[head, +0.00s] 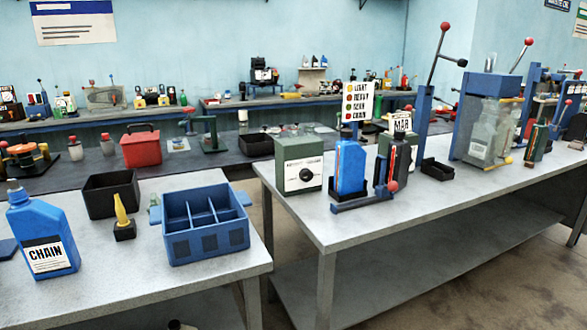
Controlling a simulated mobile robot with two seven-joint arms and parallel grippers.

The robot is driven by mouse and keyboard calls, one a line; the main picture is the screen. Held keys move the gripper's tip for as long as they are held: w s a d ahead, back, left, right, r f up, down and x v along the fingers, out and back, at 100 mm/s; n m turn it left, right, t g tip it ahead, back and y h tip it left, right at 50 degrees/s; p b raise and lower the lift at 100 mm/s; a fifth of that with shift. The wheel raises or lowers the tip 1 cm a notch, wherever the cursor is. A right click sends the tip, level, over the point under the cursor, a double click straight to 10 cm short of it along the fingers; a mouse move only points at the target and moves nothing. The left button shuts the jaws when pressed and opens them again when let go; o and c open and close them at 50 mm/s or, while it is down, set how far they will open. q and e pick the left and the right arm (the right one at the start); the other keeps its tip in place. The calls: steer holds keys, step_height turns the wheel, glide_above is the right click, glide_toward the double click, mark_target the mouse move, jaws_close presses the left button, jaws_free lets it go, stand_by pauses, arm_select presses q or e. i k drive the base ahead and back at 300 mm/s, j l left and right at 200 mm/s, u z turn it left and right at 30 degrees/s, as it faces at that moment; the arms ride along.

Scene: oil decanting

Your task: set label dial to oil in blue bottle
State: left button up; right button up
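A large blue bottle (44,240) stands upright at the left on the near left table, with a white label that reads CHAIN. On the right table stands a green box with a pale front (290,178) and a round black dial knob (306,174); its setting is too small to read. Neither of my grippers is in view.
A blue divided crate (207,242), a black bin (112,195) and a yellow-tipped funnel or nozzle (122,215) are on the left table. A dark bottle (395,158) and red-knobbed lever stand right of the smaller blue bottle. A gap separates the two tables.

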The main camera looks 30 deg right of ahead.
mark_target(306, 175)
steer(key=z, duration=1.35)
steer(key=i+j+z, duration=0.1)
steer(key=i+j, duration=0.2)
steer(key=i+j+z, duration=0.15)
steer(key=i+j, duration=0.2)
steer(key=j, duration=0.15)
steer(key=i+j+z, duration=0.1)
steer(key=i+j, duration=0.15)
steer(key=j, duration=0.2)
